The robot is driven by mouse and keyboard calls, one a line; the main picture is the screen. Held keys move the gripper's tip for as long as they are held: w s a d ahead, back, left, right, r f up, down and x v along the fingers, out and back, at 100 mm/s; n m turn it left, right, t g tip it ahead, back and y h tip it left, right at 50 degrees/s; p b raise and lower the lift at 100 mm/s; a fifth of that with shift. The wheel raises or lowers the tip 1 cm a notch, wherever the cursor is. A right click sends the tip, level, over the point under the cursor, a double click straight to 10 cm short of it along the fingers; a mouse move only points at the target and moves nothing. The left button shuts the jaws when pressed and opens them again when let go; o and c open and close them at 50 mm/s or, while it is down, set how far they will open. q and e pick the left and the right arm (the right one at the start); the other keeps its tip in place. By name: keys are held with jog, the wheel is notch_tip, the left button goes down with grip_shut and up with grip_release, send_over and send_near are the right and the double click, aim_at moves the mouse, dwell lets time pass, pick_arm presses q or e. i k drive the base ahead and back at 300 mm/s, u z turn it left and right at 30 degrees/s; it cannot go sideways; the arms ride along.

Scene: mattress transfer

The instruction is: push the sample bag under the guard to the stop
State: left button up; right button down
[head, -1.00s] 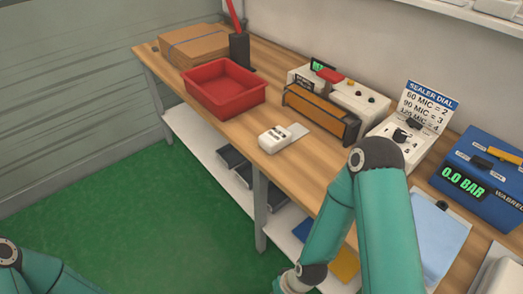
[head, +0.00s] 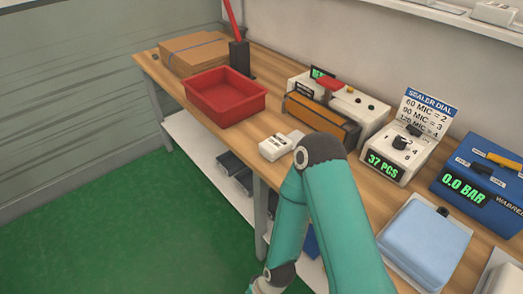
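An orange-brown guard bar (head: 316,119) runs along the front of the white sealer (head: 352,108) at the back of the bench. A small white device (head: 274,148) lies in front of it, with a pale flat piece (head: 297,136) at its right side. I cannot tell whether this piece is the sample bag. A light blue, pillow-like item (head: 425,241) lies on the bench at right. I cannot make out the stop. My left gripper is not in view.
A red tray (head: 225,97) stands left of the sealer, with cardboard (head: 194,54) and a black holder (head: 240,60) behind it. A dial box (head: 398,153) reading 37 PCS and a blue unit (head: 480,180) reading 0.0 BAR stand at right. Bench between tray and white device is clear.

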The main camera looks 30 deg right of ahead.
aim_at(273, 148)
jog(key=u, duration=0.2)
jog(key=i, duration=0.8)
jog(key=z, duration=1.1)
jog(key=k, duration=0.75)
jog(key=z, duration=0.15)
jog(key=i, duration=1.05)
jog(key=u, duration=0.1)
